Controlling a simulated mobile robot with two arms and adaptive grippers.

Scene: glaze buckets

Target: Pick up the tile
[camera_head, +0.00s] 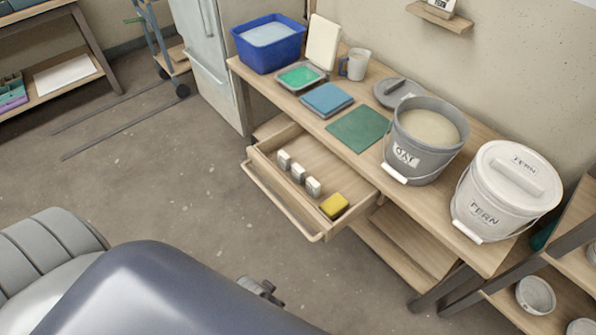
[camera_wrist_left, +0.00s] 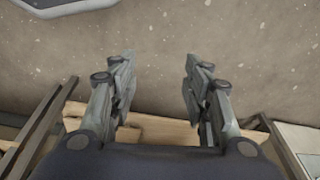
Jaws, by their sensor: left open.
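My left gripper (camera_wrist_left: 158,75) is open and empty in the left wrist view, its fingers wide apart over bare floor. In the head view a small part of a gripper, apparently the left, shows past my dark arm, away from the worktable. A flat blue square piece (camera_head: 326,99) lies on the worktable, and a pale slab (camera_head: 323,42) leans against the wall behind it. I cannot tell for certain which is the tile. My right gripper is not in view.
The worktable (camera_head: 385,80) holds a blue tub (camera_head: 268,54), a green-filled tray (camera_head: 301,77), a mug (camera_head: 357,65), an open grey bucket (camera_head: 426,148) and a lidded white bucket (camera_head: 500,207). An open drawer (camera_head: 318,234) juts out, holding pale blocks and a yellow sponge (camera_head: 334,206).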

